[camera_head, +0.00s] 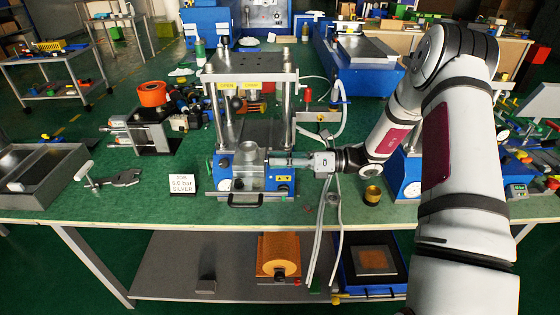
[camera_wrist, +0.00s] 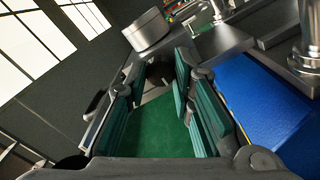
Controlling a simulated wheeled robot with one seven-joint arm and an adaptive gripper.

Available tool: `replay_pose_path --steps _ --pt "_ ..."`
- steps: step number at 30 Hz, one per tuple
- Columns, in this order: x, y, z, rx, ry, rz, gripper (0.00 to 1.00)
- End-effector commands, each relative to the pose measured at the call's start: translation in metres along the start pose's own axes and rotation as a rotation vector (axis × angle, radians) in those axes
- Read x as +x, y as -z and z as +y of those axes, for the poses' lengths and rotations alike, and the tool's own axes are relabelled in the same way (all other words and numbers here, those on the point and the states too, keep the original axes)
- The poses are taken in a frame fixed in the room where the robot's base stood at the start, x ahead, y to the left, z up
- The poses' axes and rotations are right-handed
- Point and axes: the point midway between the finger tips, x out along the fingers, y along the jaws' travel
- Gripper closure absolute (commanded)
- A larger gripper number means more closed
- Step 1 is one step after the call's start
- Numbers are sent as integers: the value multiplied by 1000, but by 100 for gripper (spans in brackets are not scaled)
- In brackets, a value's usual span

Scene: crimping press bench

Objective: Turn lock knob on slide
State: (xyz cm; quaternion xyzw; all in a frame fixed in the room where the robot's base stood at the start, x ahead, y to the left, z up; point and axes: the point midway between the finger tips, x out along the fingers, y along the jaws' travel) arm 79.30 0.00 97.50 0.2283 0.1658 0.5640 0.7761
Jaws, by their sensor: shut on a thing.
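The press (camera_head: 250,125) stands on the green bench, with a blue base and silver posts. Its slide carries a round silver part (camera_head: 250,156) at the front, and a silver cylinder also shows at the top of the wrist view (camera_wrist: 147,30). My gripper (camera_head: 274,160) reaches in from the right, level, at the front of the blue base. In the wrist view its green-padded fingers stand either side of a small dark knob (camera_wrist: 160,72), which I take to be the lock knob. The fingers are shut on it and hide much of it. Its turn angle cannot be told.
A black front handle (camera_head: 245,200) sits below my gripper. White hoses (camera_head: 322,235) hang over the bench edge, and a brass cup (camera_head: 372,196) stands right.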

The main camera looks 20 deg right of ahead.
Motion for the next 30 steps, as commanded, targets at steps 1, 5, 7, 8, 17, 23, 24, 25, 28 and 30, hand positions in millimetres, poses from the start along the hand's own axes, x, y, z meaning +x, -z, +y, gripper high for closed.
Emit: replay_pose_path --steps 1,5,7,8,17,23,24,25,28,30 --pt "-1 0 0 11 2 0 100" --pt "-1 0 0 28 2 0 100" --pt "-1 0 0 32 2 0 100" --pt "-1 0 0 33 2 0 100" --pt "-1 0 0 33 2 0 71" --pt "-1 0 0 32 1 0 57" --pt "0 0 0 32 1 0 57" --pt "0 0 0 32 1 0 57" --pt "-1 0 0 32 1 0 57" --pt "-4 0 0 32 2 0 57"
